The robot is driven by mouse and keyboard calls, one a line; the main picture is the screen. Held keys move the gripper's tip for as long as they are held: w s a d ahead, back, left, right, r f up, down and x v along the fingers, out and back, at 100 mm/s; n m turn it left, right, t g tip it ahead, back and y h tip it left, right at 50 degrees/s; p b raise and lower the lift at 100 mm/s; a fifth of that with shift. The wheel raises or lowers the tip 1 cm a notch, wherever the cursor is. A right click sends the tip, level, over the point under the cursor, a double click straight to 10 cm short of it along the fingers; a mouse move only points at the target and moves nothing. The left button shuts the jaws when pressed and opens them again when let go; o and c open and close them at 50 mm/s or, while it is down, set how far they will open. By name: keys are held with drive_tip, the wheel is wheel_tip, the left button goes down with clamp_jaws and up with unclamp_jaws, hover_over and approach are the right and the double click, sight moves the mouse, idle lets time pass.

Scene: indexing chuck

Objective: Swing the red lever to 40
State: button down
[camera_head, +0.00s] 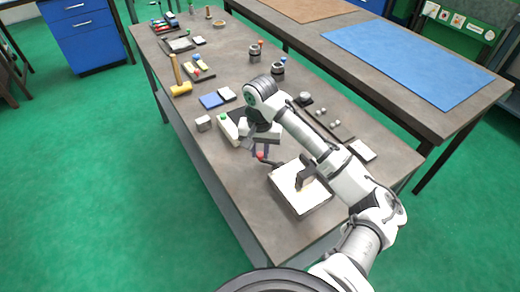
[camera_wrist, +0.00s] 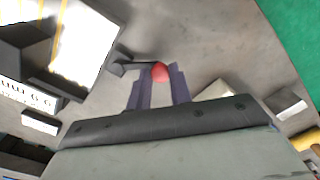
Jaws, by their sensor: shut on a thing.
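The red lever's knob (camera_head: 260,155) shows just beyond my gripper (camera_head: 261,150), at the near part of the bench. In the wrist view the red knob (camera_wrist: 159,73) sits between the two fingertips of my gripper (camera_wrist: 159,80), which are shut on it. A dark lever arm (camera_wrist: 128,66) runs left from the knob. The chuck's pale square base (camera_head: 298,201) carries a dark upright part (camera_head: 306,172). A white strip with dark marks (camera_wrist: 22,97) shows at the left of the wrist view, cut off; I cannot read the lever's setting.
The grey bench (camera_head: 240,185) is bare left of the chuck. A yellow mallet (camera_head: 181,89) and a blue block (camera_head: 211,100) lie farther back.

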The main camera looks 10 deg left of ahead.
sight(260, 154)
drive_tip(key=c, duration=1.3)
unclamp_jaws()
drive_tip(key=shift+o, duration=0.2)
wheel_tip(260, 154, up, 14)
drive_tip(key=shift+b, duration=0.45)
drive_tip(key=shift+f, duration=0.1)
